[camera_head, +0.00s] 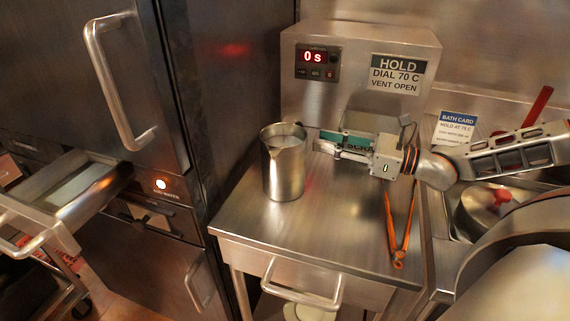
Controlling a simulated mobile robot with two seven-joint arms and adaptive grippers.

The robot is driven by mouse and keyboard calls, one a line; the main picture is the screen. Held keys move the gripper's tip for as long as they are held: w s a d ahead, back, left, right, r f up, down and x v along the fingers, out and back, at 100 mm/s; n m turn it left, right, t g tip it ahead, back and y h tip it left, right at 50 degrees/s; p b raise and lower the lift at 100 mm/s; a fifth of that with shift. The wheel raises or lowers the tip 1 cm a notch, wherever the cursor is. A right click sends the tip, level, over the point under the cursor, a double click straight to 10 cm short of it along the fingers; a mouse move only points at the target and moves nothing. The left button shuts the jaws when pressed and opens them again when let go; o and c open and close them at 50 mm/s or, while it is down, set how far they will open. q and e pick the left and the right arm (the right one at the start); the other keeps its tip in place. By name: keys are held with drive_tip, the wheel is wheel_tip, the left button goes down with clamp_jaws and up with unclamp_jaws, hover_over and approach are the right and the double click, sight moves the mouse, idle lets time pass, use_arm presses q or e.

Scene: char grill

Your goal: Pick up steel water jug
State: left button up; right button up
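The steel water jug (284,172) stands upright on the left part of the steel counter (330,237). It is a brushed metal pitcher with a spout, and something pale shows inside its mouth. My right gripper (322,143) comes in from the right, just right of the jug near its rim height. Its fingers point left towards the jug, with a small gap between them and the jug's side. Whether the fingers are parted is hard to tell at this size. My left gripper is not in view.
A steel box with a red "0 s" display (312,57) stands behind the jug. Orange-handled tongs (399,230) lie on the counter below my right wrist. A tall steel cabinet (232,90) rises close on the left. A pan with a red knob (490,205) sits at right.

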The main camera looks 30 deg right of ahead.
drive_tip(key=w+b, duration=0.1)
drive_tip(key=w+a+f+b, duration=0.1)
drive_tip(key=shift+w+f, duration=0.3)
drive_tip(key=shift+b+x, duration=0.6)
drive_tip(key=shift+x, duration=0.35)
drive_tip(key=shift+w+a+r, duration=0.15)
drive_tip(key=shift+w+r, duration=0.05)
drive_tip(key=shift+w, duration=0.05)
drive_tip(key=shift+r, duration=0.2)
clamp_jaws()
drive_tip(key=shift+r, duration=0.15)
